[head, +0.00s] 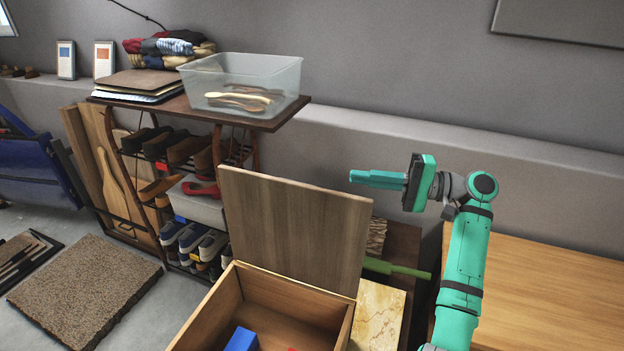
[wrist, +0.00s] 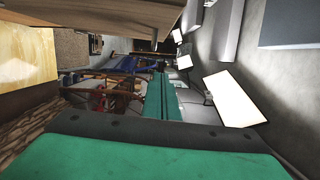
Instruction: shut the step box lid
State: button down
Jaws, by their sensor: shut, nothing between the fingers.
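The wooden step box (head: 275,299) stands open at the lower middle of the head view, with a blue block (head: 242,340) and a bit of something red inside. Its brown lid (head: 294,229) stands up, close to vertical, at the back of the box. My gripper (head: 352,177) is shut and empty, to the right of the lid and about level with its top edge, pointing left. There is a gap between the fingertips and the lid in the head view. In the wrist view the shut green fingers (wrist: 161,98) show at the centre, and a brown wooden panel, likely the lid (wrist: 110,17), shows at the top.
A shoe rack (head: 190,110) carrying a clear plastic bin (head: 245,75) stands behind and left of the box. A green-handled thing (head: 398,269) and a marble-like slab (head: 380,312) lie right of the box. A wooden table (head: 550,290) is at right.

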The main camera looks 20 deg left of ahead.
jog(key=shift+n+g, duration=0.3)
jog(key=shift+g, duration=0.1)
jog(key=s+a, duration=0.2)
jog(key=a, duration=0.1)
jog(key=s+a+r, duration=0.1)
jog(key=s+a, duration=0.1)
jog(key=a, duration=0.1)
jog(key=s+a, duration=0.2)
jog(key=a, duration=0.1)
jog(key=shift+s+r, duration=0.2)
jog(key=shift+r, duration=0.1)
jog(key=shift+s, duration=0.6)
